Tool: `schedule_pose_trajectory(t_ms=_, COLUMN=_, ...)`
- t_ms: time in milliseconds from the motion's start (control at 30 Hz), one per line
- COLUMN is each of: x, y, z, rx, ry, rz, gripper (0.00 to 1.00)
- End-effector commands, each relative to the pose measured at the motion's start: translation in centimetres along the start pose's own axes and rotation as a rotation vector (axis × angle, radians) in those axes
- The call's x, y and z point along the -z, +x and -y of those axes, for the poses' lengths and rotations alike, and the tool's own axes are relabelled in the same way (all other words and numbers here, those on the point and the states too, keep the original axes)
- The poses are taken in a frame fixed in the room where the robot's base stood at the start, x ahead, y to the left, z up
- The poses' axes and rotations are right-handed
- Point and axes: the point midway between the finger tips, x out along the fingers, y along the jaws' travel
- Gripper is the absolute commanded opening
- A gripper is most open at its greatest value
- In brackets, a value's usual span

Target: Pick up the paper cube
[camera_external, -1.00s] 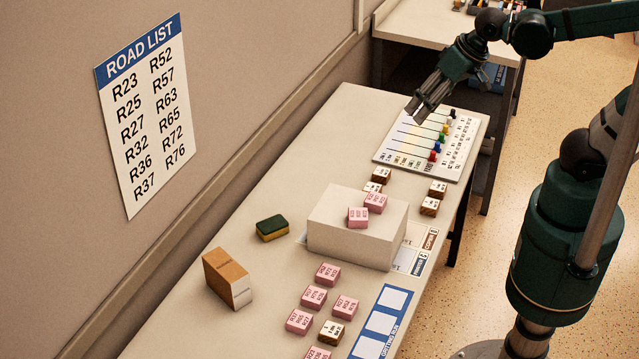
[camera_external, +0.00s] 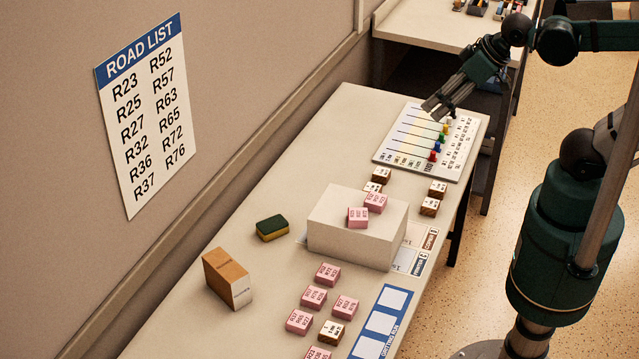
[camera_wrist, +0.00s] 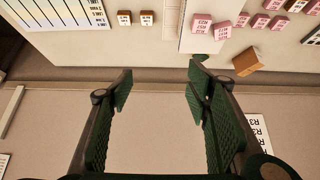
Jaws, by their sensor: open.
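Several small cubes with printed labels lie on the long table; I cannot tell which is the paper cube. Pink ones lie at the near end, such as this pink cube (camera_external: 327,273), and two sit on the white block (camera_external: 335,232). Brown cubes with white tops include one by the block (camera_external: 429,206) and one among the pink ones (camera_external: 331,333). In the wrist view, brown cubes (camera_wrist: 124,18) and pink cubes (camera_wrist: 221,31) show along the top. My gripper (camera_external: 438,112) is open and empty above the marked board, away from the cubes; its fingers also show in the wrist view (camera_wrist: 160,72).
The board (camera_external: 402,148) with coloured pegs lies at the far end. A green and yellow sponge (camera_external: 271,228) and a cardboard box (camera_external: 226,279) stand on the wall side. A blue-edged card (camera_external: 383,325) lies at the near edge. The road list (camera_external: 143,115) hangs on the wall.

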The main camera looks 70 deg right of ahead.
Motion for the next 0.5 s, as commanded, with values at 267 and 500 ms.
schedule_pose_trajectory(t_ms=267, x=0.1, y=0.1, z=0.1, rx=0.002, ry=-0.006, rz=0.003, gripper=0.49)
schedule_pose_trajectory(t_ms=500, x=0.7, y=1.0, z=1.3, rx=0.018, ry=-0.060, rz=0.025, gripper=0.49)
